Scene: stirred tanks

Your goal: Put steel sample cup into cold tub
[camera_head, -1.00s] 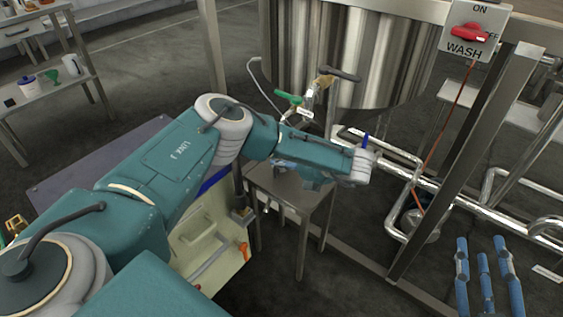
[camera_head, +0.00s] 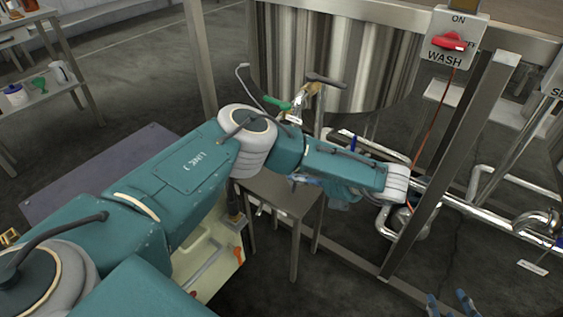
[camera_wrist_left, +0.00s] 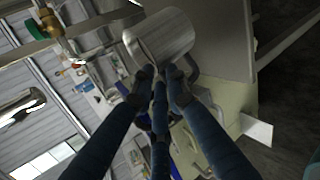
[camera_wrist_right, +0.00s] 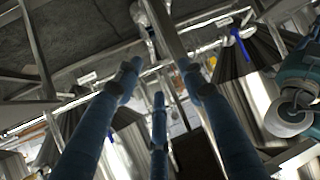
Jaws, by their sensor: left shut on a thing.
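The steel sample cup (camera_wrist_left: 165,40) shows in the left wrist view as a shiny cylinder with a handle. My left gripper (camera_wrist_left: 158,76) is shut on it, with the fingertips at the handle side. In the head view my left arm hides the cup and most of the gripper. A pale cream open container (camera_head: 208,262) sits below my left arm; I cannot tell whether it is the cold tub. My right gripper (camera_wrist_right: 160,75) is open and empty, its fingers spread. Only its fingertips (camera_head: 452,304) show at the bottom of the head view.
A small steel table (camera_head: 285,192) stands under my left forearm. A large steel tank (camera_head: 335,55) with a green-handled valve (camera_head: 277,103) is behind it. A frame post (camera_head: 450,165) and pipes (camera_head: 490,222) stand to the right. A shelf (camera_head: 40,90) is at far left.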

